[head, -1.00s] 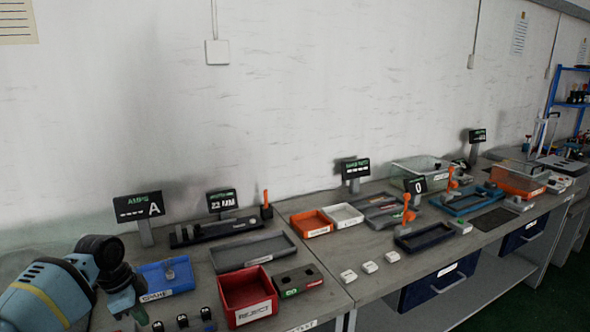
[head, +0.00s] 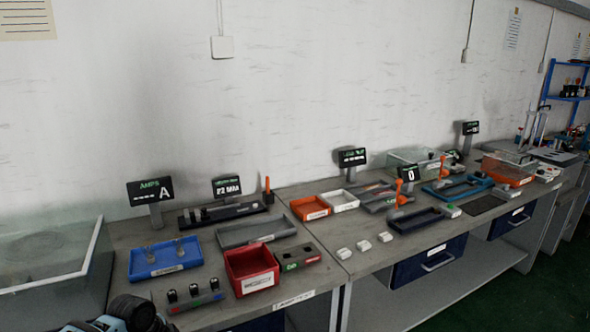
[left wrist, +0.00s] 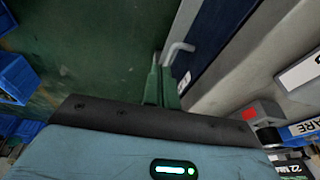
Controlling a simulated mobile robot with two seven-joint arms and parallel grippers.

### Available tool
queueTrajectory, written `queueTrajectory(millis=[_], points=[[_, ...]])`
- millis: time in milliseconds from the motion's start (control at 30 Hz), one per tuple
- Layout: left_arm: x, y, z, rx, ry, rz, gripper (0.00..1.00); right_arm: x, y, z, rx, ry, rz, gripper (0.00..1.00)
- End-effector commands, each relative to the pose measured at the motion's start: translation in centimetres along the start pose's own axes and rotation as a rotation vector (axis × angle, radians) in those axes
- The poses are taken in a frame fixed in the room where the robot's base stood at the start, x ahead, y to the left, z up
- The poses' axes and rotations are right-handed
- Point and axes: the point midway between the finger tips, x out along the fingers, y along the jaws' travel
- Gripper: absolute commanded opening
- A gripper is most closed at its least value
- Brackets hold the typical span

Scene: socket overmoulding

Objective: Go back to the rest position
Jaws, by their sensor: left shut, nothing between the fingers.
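My left arm (head: 115,315) shows only as a blue and black link at the bottom left edge of the head view; its gripper is below that picture. In the left wrist view my left gripper (left wrist: 160,70) has its two thin green fingers together, shut and empty. It hangs over the dark green floor, in front of a blue drawer front with a pale handle (left wrist: 178,50). My right gripper is in neither view.
The bench holds a blue tray (head: 166,272), a red reject bin (head: 233,262), a grey tray (head: 238,243) and a glass case (head: 90,272) at left. Display A (head: 150,190) stands behind. White blocks (head: 365,246) line the right bench's front edge.

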Motion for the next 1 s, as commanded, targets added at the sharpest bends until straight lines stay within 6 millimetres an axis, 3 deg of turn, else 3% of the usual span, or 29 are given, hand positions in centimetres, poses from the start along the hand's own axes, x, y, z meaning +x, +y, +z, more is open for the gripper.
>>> queueTrajectory(millis=[33, 200, 500, 767, 1000], points=[[2.0, 2.0, 0.1, -0.014, 0.016, 0.004, 0.00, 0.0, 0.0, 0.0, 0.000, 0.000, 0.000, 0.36], [7.1, 8.0, 0.1, -0.089, 0.096, -0.028, 0.00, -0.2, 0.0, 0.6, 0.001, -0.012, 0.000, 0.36], [11.9, 18.4, 1.6, -0.284, 0.250, -0.091, 0.00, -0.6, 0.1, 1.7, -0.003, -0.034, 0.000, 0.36], [12.1, 26.3, 4.7, -0.489, 0.365, -0.168, 0.00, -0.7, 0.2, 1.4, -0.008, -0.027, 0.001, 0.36], [9.6, 32.2, 8.9, -0.669, 0.439, -0.269, 0.00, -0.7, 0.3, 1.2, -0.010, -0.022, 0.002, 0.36]])
